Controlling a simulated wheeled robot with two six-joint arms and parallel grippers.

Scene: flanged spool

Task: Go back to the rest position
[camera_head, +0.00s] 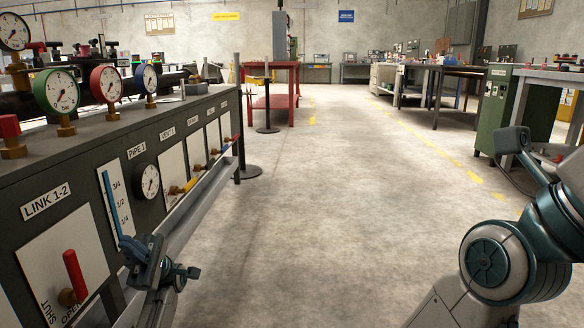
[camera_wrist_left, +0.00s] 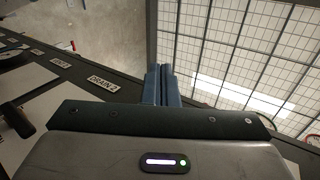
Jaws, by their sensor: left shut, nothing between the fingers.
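My left gripper (camera_head: 143,256) is in the lower left of the head view, close in front of the grey panel (camera_head: 120,150). Its blue-grey fingers are together with nothing between them. My right arm (camera_head: 500,262) is bent at the right edge of the head view. I cannot make out its gripper there.
The panel carries gauges (camera_head: 57,92), a red-handled valve (camera_head: 74,275) and a yellow lever (camera_head: 183,187). A rail runs along its front. A red table (camera_head: 270,100) stands ahead, and a green cabinet (camera_head: 497,112) stands to the right. The middle floor is clear.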

